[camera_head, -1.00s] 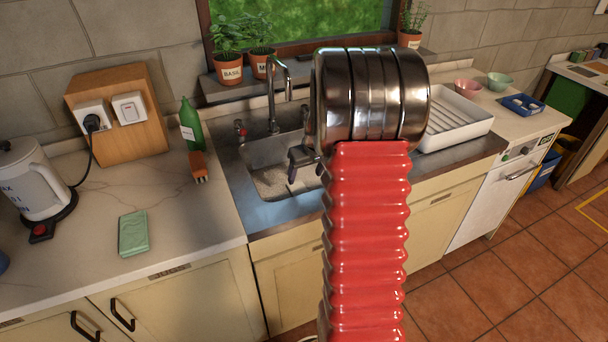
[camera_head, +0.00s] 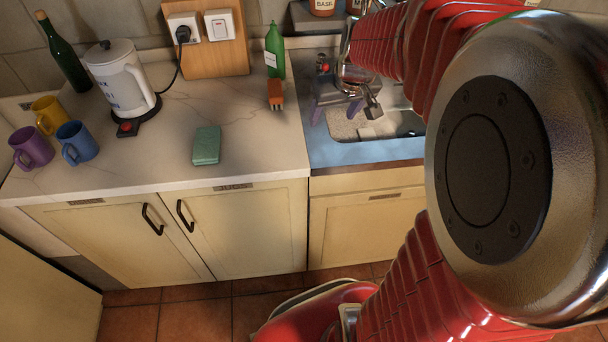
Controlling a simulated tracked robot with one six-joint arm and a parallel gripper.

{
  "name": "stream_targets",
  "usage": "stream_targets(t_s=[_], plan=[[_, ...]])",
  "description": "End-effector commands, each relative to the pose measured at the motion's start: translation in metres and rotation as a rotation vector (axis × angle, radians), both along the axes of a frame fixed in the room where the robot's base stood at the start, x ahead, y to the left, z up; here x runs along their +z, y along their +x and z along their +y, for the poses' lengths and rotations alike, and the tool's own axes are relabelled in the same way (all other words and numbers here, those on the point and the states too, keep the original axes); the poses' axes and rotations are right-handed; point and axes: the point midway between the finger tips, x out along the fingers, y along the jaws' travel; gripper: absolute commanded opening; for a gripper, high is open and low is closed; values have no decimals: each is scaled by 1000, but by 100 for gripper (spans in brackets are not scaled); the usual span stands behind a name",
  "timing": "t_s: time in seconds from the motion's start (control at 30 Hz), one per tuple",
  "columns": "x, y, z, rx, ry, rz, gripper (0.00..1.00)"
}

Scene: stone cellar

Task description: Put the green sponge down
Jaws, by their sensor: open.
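The green sponge (camera_head: 206,146) lies flat on the pale marble countertop (camera_head: 255,165), in front of the kettle and left of the sink. Nothing touches it. My gripper (camera_head: 345,112) is over the sink area, to the right of the sponge and well apart from it. Its jaws are open, with nothing seen between them. My red arm and its large metal joint cover the right side of the view and hide part of the sink.
A white kettle (camera_head: 122,82), purple (camera_head: 31,148), yellow (camera_head: 48,115) and blue (camera_head: 76,143) mugs, and a dark bottle (camera_head: 64,55) stand at left. A green bottle (camera_head: 274,52) and orange brush (camera_head: 275,94) stand near the sink (camera_head: 350,127). Counter around the sponge is clear.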

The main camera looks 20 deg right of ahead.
Motion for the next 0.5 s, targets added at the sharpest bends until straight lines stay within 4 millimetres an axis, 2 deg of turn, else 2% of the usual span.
stream_targets(t_s=[0.03,0.2,0.5], plan=[[8,-8,14,13,-3,-8,64],[26,-35,51,43,-4,-16,64],[45,-91,105,90,-8,-35,64]])
